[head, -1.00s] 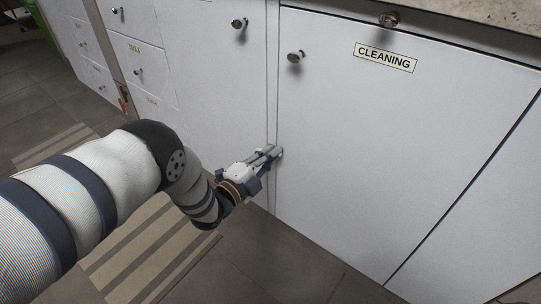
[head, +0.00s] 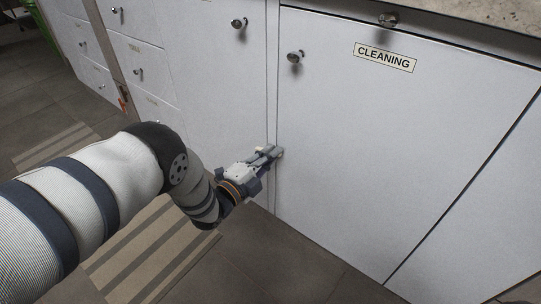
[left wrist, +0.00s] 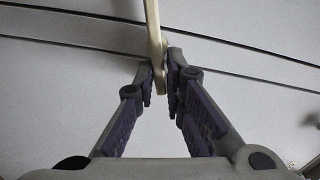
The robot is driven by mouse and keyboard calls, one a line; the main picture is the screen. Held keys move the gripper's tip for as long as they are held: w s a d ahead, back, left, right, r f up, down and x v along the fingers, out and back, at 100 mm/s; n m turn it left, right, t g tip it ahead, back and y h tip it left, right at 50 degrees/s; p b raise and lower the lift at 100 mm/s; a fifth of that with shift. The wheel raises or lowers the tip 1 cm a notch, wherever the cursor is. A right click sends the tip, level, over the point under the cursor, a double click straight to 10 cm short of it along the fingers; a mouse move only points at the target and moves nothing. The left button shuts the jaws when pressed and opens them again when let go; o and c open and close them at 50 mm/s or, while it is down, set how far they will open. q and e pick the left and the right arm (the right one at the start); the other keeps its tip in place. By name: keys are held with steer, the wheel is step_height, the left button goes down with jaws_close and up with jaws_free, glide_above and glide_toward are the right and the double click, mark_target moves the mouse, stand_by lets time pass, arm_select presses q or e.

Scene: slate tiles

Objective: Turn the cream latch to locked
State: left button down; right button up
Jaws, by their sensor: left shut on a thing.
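The cream latch (left wrist: 154,40) shows in the left wrist view as a long narrow bar reaching down from the top edge to between my fingertips. My left gripper (left wrist: 160,80) is shut on its lower end, one finger on each side. In the head view my left gripper (head: 275,151) is against the cabinet front at the gap between two doors. There the fingers hide most of the latch, and only a small pale bit shows by the fingertips. My right gripper is in neither view.
The white door labelled CLEANING (head: 400,150) has a round knob (head: 295,57) at its upper left. Another white door (head: 215,80) with a knob (head: 239,23) and drawers (head: 140,65) stand to the left. A striped mat (head: 140,245) lies on the tiled floor.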

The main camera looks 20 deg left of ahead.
arm_select(q)
steer(key=shift+s+d+f, duration=0.15)
steer(key=shift+s+f, duration=0.05)
steer(key=shift+f, duration=0.25)
stand_by(0.3)
steer(key=c, duration=1.7)
jaws_free()
steer(key=shift+w+r, duration=0.1)
steer(key=v, duration=1.2)
steer(key=shift+r, duration=0.1)
